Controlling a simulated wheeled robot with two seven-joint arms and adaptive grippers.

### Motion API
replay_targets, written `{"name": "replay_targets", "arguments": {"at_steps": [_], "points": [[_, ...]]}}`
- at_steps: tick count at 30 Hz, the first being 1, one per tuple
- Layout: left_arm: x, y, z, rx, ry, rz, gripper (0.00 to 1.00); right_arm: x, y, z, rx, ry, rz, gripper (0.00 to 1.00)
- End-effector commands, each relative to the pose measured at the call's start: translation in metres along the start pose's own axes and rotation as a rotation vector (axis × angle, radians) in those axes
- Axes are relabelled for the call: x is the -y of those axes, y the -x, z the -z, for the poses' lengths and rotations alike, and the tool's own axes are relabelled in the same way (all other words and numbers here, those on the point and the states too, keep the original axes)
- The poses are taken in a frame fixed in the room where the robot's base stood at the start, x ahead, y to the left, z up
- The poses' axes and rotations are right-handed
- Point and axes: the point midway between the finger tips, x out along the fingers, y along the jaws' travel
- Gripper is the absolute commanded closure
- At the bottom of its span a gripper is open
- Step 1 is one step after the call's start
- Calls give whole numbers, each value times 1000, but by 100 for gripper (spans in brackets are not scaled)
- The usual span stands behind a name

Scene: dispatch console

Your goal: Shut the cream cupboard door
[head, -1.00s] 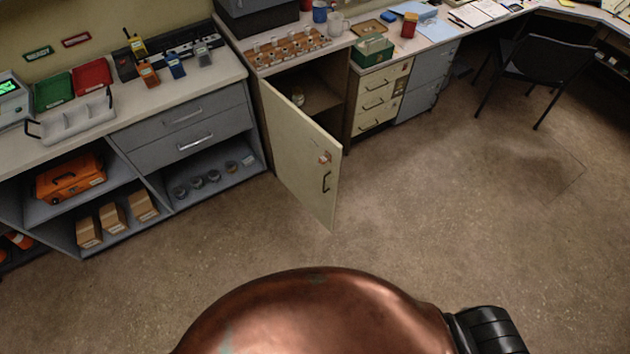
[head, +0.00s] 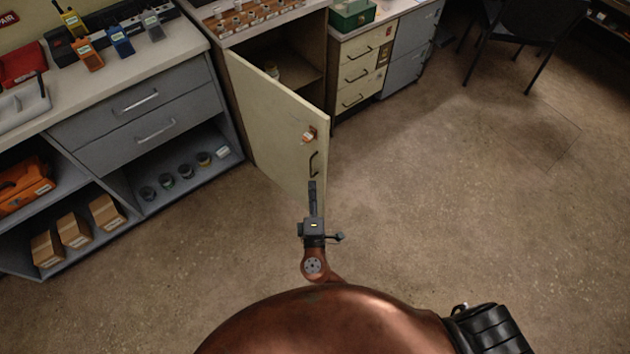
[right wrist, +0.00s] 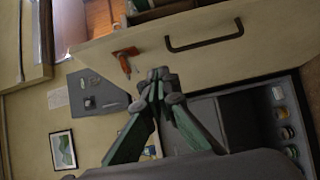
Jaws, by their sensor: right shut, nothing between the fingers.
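The cream cupboard door (head: 268,125) stands open, swung out from the cupboard (head: 292,45) with its free edge towards me. Its dark bar handle (head: 314,163) is near the free edge, with a small red and white item above it. My right gripper (head: 312,186) is shut and empty, overlapping the door's lower free edge just below the handle; I cannot tell whether it touches. In the right wrist view the shut fingertips (right wrist: 160,75) are in front of the cream door (right wrist: 165,62), near the handle (right wrist: 204,44) and a red item (right wrist: 125,59). My left gripper is not in view.
Grey drawers (head: 150,120) and an open shelf with several small jars are left of the door. Cream drawers (head: 358,76) and a grey cabinet are right of the cupboard. A small jar (head: 272,72) is inside. The floor (head: 450,200) is clear at right; a chair (head: 525,35) stands beyond.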

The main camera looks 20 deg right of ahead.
Motion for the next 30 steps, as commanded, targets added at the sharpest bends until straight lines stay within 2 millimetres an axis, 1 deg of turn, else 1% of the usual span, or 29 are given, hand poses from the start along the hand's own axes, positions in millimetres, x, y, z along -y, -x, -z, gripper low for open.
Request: {"name": "replay_targets", "arguments": {"at_steps": [3, 6, 12, 16, 21, 30], "points": [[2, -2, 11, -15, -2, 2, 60, 0, -24, 0, 1, 0, -1, 100], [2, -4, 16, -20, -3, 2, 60, 1, -45, 0, 1, 0, 0, 100], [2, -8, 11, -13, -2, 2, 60, 1, -85, 0, 1, 0, 1, 100], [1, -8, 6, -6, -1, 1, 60, 2, -99, -16, 3, 2, 3, 100], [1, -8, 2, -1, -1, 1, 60, 2, -109, -26, 1, 1, 3, 100], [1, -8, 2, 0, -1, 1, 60, 2, -112, -29, 1, 1, 4, 100]]}}
